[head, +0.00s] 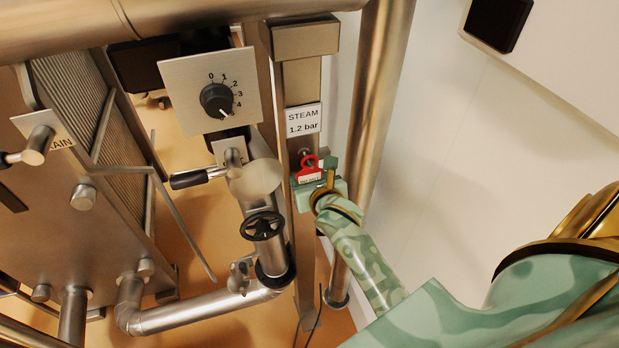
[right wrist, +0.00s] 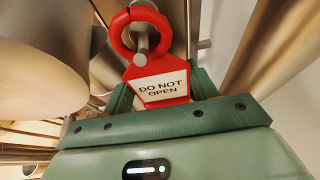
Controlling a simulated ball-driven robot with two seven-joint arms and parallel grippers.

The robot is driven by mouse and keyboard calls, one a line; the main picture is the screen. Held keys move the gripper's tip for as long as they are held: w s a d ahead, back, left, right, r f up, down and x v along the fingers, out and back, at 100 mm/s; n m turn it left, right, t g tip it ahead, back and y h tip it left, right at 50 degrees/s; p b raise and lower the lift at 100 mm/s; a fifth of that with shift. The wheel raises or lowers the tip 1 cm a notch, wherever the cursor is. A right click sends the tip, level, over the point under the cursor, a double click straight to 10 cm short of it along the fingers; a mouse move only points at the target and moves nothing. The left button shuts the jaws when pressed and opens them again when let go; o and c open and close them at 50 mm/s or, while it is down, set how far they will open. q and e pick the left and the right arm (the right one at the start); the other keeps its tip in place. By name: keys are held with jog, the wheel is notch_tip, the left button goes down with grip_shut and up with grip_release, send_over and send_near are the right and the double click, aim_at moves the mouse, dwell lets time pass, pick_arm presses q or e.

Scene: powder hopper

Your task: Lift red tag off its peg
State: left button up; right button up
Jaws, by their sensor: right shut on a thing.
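The red tag (head: 309,173) has a ring at its top and a white label. In the right wrist view the tag (right wrist: 158,84) reads "DO NOT OPEN". Its red ring encircles the metal peg (right wrist: 141,43), which shows through the ring's opening. My right gripper (head: 319,183) is shut on the lower part of the tag, below the ring. In the right wrist view its green fingers (right wrist: 163,98) stand on both sides of the tag, and the tag's bottom edge is hidden by the gripper. My left gripper is not in view.
The "STEAM 1.2 bar" sign (head: 303,120) is on the post just above the tag. A dial (head: 217,100), a black-handled valve lever (head: 190,179) and a black handwheel (head: 262,226) on steel pipework lie to the left. A vertical pipe (head: 373,90) stands close on the right, before a pale wall.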

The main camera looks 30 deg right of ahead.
jog(key=shift+s, duration=0.1)
jog(key=s+a+p, duration=0.1)
jog(key=s+p, duration=0.2)
jog(key=s, duration=0.4)
jog(key=shift+a, duration=0.4)
